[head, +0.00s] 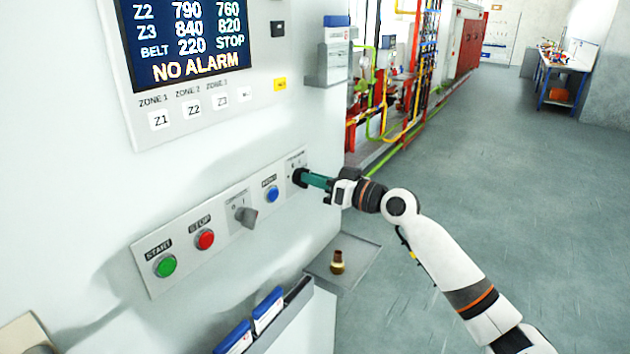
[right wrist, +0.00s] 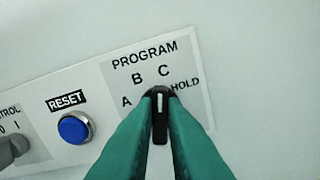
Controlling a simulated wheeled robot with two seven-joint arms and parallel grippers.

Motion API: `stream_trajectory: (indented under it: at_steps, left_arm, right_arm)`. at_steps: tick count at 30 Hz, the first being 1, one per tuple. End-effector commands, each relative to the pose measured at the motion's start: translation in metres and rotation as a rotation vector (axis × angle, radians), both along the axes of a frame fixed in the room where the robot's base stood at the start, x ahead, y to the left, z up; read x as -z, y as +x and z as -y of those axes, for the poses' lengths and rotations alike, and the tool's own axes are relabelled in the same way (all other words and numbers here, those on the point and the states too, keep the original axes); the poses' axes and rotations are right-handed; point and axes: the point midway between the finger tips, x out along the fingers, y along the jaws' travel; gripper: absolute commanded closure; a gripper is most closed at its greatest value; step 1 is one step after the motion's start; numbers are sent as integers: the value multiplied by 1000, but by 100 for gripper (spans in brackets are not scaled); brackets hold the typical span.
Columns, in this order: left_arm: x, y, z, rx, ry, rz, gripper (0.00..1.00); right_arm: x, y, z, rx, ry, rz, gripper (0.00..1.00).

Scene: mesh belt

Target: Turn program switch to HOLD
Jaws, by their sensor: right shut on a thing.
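The program switch (right wrist: 160,132) is a black knob with a white pointer line on a pale plate marked A, B, C and HOLD. In the right wrist view its line points up, roughly at C, left of the HOLD mark (right wrist: 185,85). My right gripper (right wrist: 160,112) has its two green fingers closed on either side of the knob. In the head view my right gripper (head: 306,178) reaches the right end of the button strip, and its fingers largely hide the knob. My left gripper is not in view.
Left of the switch on the strip (head: 178,270) are a blue reset button (head: 271,194), a grey control knob (head: 246,216), a red stop button (head: 205,239) and a green start button (head: 165,266). A display (head: 190,40) reads NO ALARM. A small shelf (head: 355,262) holds a brass piece (head: 338,262).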

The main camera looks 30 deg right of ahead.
Motion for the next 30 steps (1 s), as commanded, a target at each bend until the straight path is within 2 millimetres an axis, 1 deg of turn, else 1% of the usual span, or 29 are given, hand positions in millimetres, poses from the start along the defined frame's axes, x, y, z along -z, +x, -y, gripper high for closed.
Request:
stream_trajectory:
  at_steps: [18,24,30]
  left_arm:
    - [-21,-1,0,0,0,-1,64]
    - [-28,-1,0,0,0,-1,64]
    - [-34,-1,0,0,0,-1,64]
  right_arm:
    - [-1,1,3,1,534,-218,100]
    - [0,1,3,2,672,-277,100]
    - [1,1,4,1,768,-316,100]
